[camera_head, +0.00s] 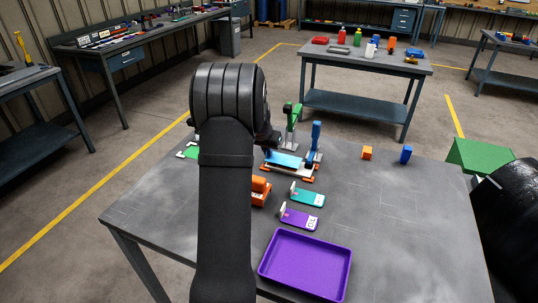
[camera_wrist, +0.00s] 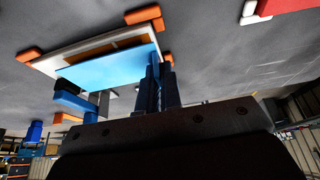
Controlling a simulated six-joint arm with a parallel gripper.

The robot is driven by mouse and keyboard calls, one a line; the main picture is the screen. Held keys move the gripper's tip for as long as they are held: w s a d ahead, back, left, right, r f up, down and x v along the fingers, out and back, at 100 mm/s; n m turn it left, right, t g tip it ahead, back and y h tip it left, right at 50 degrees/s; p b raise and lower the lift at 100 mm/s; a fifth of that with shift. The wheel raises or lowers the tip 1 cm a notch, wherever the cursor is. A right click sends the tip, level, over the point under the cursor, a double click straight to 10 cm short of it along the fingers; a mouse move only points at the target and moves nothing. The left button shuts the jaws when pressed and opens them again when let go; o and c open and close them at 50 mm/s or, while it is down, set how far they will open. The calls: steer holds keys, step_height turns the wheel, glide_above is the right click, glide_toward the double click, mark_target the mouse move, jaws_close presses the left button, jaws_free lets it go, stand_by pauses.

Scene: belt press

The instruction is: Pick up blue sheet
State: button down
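The blue sheet (camera_head: 284,159) lies flat over a pale plate with a brown layer, on a press with orange feet (camera_head: 316,180). In the wrist view the blue sheet (camera_wrist: 108,68) fills the left centre, nearer the camera than the plate (camera_wrist: 50,62). My gripper (camera_wrist: 160,78) has its dark fingers close together at the sheet's right edge. Whether they clasp that edge or only stand beside it is unclear. In the head view my arm hides most of the gripper, near the sheet's left end. A blue upright (camera_head: 315,140) stands at the press's right side.
A green upright (camera_head: 291,125) stands behind. An orange block (camera_head: 367,153) and a blue block (camera_head: 406,155) lie to the right. An orange device (camera_head: 260,191), teal piece (camera_head: 308,195), purple piece (camera_head: 299,218) and purple tray (camera_head: 272,272) are in front.

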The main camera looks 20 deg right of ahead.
steer(key=r, duration=0.3)
steer(key=shift+s+d, duration=0.15)
steer(key=shift+s, duration=0.05)
steer(key=s+d+r, duration=0.5)
steer(key=s+r, duration=0.1)
steer(key=s, duration=0.3)
steer(key=shift+s+d+r, duration=0.35)
steer(key=shift+r, duration=0.05)
steer(key=shift+s+d+r, duration=0.1)
steer(key=shift+r, duration=0.55)
steer(key=shift+s+d+r, duration=0.1)
steer(key=shift+r, duration=0.55)
step_height(320, 180, up, 8)
stand_by(0.5)
